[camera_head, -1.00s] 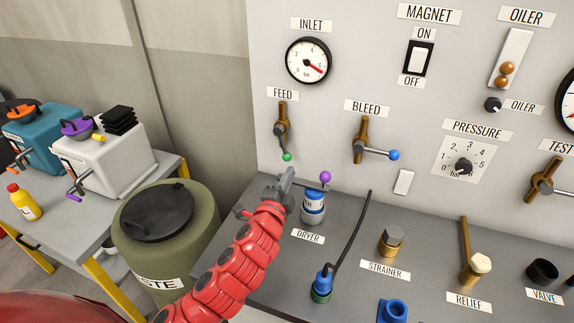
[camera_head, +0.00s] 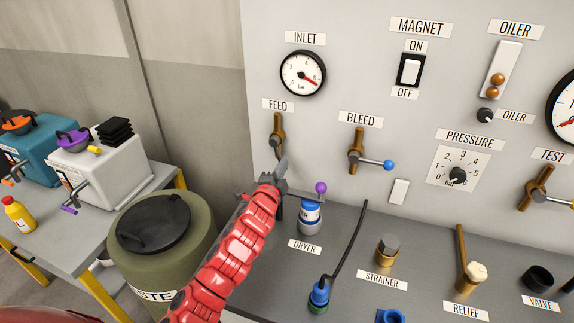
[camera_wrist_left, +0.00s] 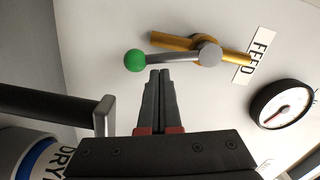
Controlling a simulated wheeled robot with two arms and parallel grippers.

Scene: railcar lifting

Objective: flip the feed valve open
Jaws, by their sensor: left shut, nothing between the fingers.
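The feed valve (camera_head: 278,135) is a brass pipe piece on the grey panel under the FEED label (camera_head: 278,104). In the left wrist view its grey lever (camera_wrist_left: 175,57) runs from the brass body (camera_wrist_left: 225,55) to a green ball knob (camera_wrist_left: 135,60). In the head view the knob is hidden behind my gripper. My left gripper (camera_head: 283,163) is shut and empty, just below the valve. In the left wrist view its fingertips (camera_wrist_left: 160,74) are close to the lever, beside the green knob; I cannot tell if they touch. My right gripper is not in view.
The dryer (camera_head: 310,214) with a purple knob stands right of my left gripper. The bleed valve (camera_head: 357,150) with a blue knob is to the right on the panel. A green waste barrel (camera_head: 160,245) stands left of my left arm.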

